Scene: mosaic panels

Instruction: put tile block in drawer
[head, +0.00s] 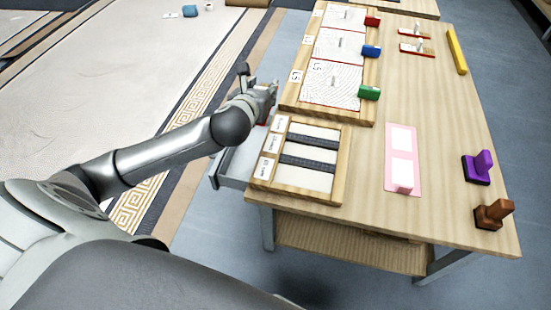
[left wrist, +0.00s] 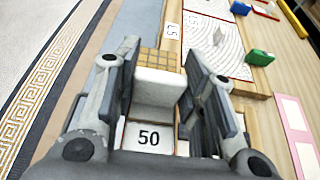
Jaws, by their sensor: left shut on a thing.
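My left gripper (head: 262,92) is at the left edge of the table, beside the wooden panel frame. In the left wrist view the gripper (left wrist: 158,85) is shut on a pale block (left wrist: 158,88), which I take as the tile block. A tan tiled grid (left wrist: 162,59) shows just beyond it, and a white "50" label (left wrist: 148,138) shows below. A grey drawer (head: 232,168) stands pulled out at the table's left side, partly hidden by my left arm and the tray. My right gripper is not in view.
A wooden tray (head: 340,170) with dark strips lies at the table's near left corner. Panels (head: 332,85) with red, blue and green (head: 369,93) blocks lie behind it. A pink card (head: 402,150), purple stamp (head: 477,168) and brown stamp (head: 493,214) sit to the right.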

